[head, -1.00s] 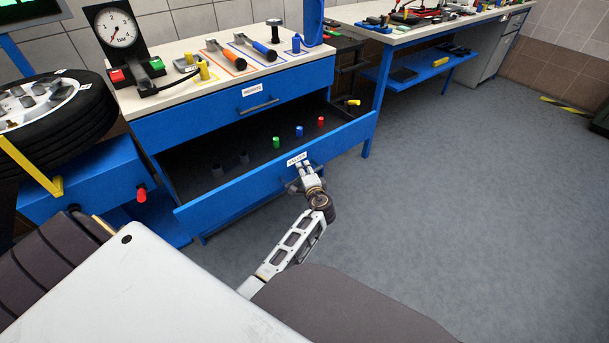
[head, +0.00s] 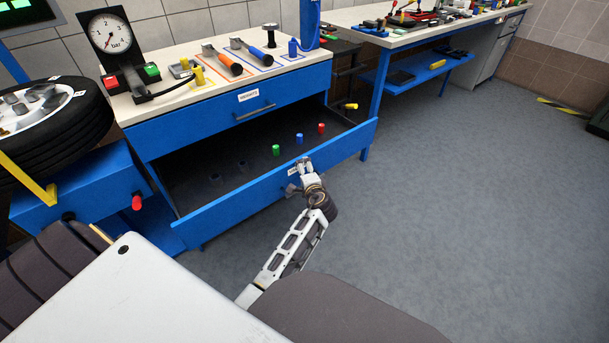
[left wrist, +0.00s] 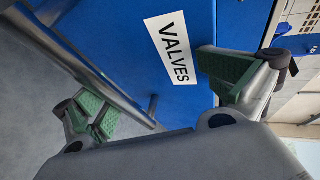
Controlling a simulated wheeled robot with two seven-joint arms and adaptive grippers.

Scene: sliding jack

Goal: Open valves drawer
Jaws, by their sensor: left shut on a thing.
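The valves drawer (head: 240,198) is the lower blue drawer of the cabinet, pulled well out, its dark inside showing. Green (head: 276,150), blue (head: 299,138) and red (head: 321,128) valve pieces stand in it, with two dim grey ones to the left. My left gripper (head: 300,176) is at the middle of the drawer front, partly covering its label. In the left wrist view, the VALVES label (left wrist: 171,48) and the metal handle (left wrist: 95,62) lie by the green-padded fingers (left wrist: 160,95). The gripper is shut on the handle; the exact contact is partly hidden. My right gripper is out of view.
The closed upper drawer (head: 230,112) has its own handle. Tools and a pressure gauge (head: 112,34) stand on the cabinet top. A wheel (head: 50,120) is at the left, a workbench (head: 430,22) at the back right. The grey floor (head: 450,200) on the right is clear.

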